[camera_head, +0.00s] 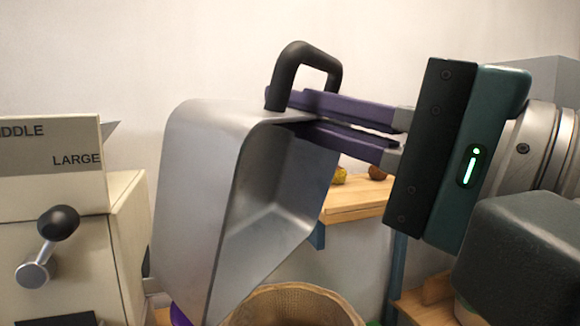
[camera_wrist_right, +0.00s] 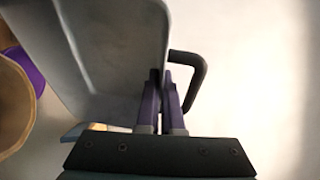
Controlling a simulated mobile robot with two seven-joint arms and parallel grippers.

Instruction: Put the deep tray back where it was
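The deep tray (camera_head: 205,200) is a grey metal scoop-like box with a black loop handle (camera_head: 300,58) on top. It hangs in the air, tilted, with its open side turned to the right. My right gripper (camera_head: 290,110) has purple fingers closed at the foot of the handle. The right wrist view shows the fingers (camera_wrist_right: 161,80) close together between the tray wall (camera_wrist_right: 105,55) and the handle (camera_wrist_right: 200,75). The inside of the tray that shows looks empty; its far left part is hidden. My left gripper is not in view.
A cream machine (camera_head: 60,245) with a "LARGE" label and a black-knobbed lever stands at left, close to the tray. A woven basket (camera_head: 290,305) is below the tray, beside a purple thing (camera_head: 180,315). A wooden shelf (camera_head: 355,200) with small round items stands behind.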

